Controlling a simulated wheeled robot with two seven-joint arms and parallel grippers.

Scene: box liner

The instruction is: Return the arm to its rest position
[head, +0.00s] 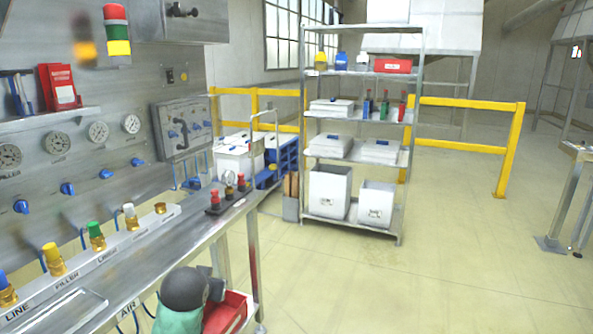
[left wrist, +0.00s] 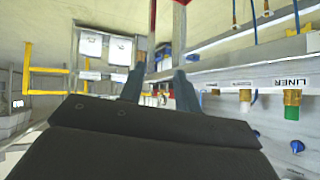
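My left gripper (left wrist: 159,84) shows in the left wrist view with its two dark fingers apart and nothing visible between them. It points towards the shelf rack and the end of the bench. In the head view a dark grey rounded shape with a green part is at the bottom, in front of the bench; it may be part of my arm, but I cannot tell. No gripper fingers can be made out there. My right arm and gripper are in neither view.
The steel bench (head: 185,245) with labelled fittings runs along the left. A red bin (head: 232,309) is at its lower front end. The shelf rack (head: 399,200) holds white bins and boxes. Yellow railings (head: 511,152) stand behind. The floor (head: 450,270) at right front is clear.

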